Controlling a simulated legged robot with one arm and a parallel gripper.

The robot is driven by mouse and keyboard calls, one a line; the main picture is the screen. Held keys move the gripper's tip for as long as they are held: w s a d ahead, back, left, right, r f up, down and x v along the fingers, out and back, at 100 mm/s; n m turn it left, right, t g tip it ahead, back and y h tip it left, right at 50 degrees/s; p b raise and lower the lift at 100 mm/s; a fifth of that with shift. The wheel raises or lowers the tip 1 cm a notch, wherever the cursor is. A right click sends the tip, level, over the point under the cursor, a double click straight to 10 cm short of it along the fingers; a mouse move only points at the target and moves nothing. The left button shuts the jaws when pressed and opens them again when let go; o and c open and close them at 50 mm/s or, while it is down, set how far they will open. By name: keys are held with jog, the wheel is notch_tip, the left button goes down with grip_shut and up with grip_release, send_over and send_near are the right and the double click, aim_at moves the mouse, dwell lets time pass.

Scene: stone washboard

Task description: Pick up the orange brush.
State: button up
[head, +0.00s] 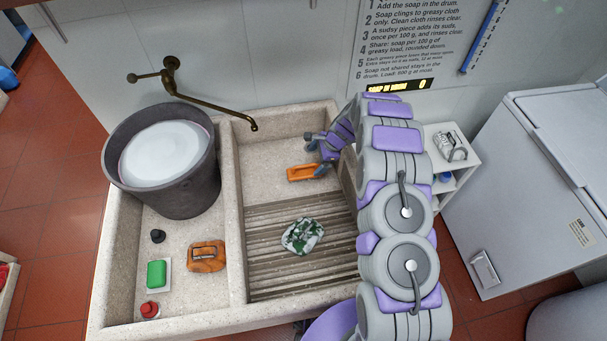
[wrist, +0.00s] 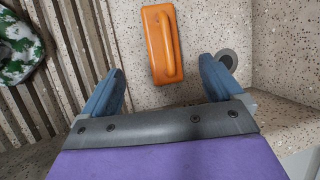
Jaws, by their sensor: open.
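The orange brush (head: 304,173) lies on the floor of the stone basin, beyond the ribbed washboard in the head view. In the wrist view the brush (wrist: 162,45) lies lengthwise away from me, with its raised handle on top. My gripper (head: 319,156) is at the brush's right end in the head view. In the wrist view my gripper (wrist: 164,82) is open, with its blue fingers apart and the near end of the brush showing between them. I cannot tell how high the fingers are above the basin floor.
A green-and-white cloth (head: 303,236) lies on the ribbed washboard (head: 270,275); it also shows in the wrist view (wrist: 18,48). A round drain (wrist: 227,59) is right of the brush. The basin wall (wrist: 285,50) is close on the right. A brass tap (head: 215,105) hangs over the basin.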

aim_at(302, 172)
jog(key=x, duration=0.5)
jog(key=shift+w+d+f+b, duration=0.1)
jog(key=shift+d+f+b, duration=0.05)
jog(key=shift+d+b, duration=0.25)
jog(key=x, duration=0.2)
jog(key=b+x, duration=0.1)
jog(key=a+x, duration=0.1)
jog(key=x, duration=0.1)
jog(key=shift+w+a, duration=0.1)
jog(key=shift+a, duration=0.15)
jog(key=shift+d, duration=0.1)
jog(key=shift+d, duration=0.1)
jog(key=shift+c, duration=0.9)
jog(key=c, duration=1)
notch_tip(302, 172, up, 10)
jog(key=shift+r+p, duration=0.1)
jog(key=shift+p, duration=0.75)
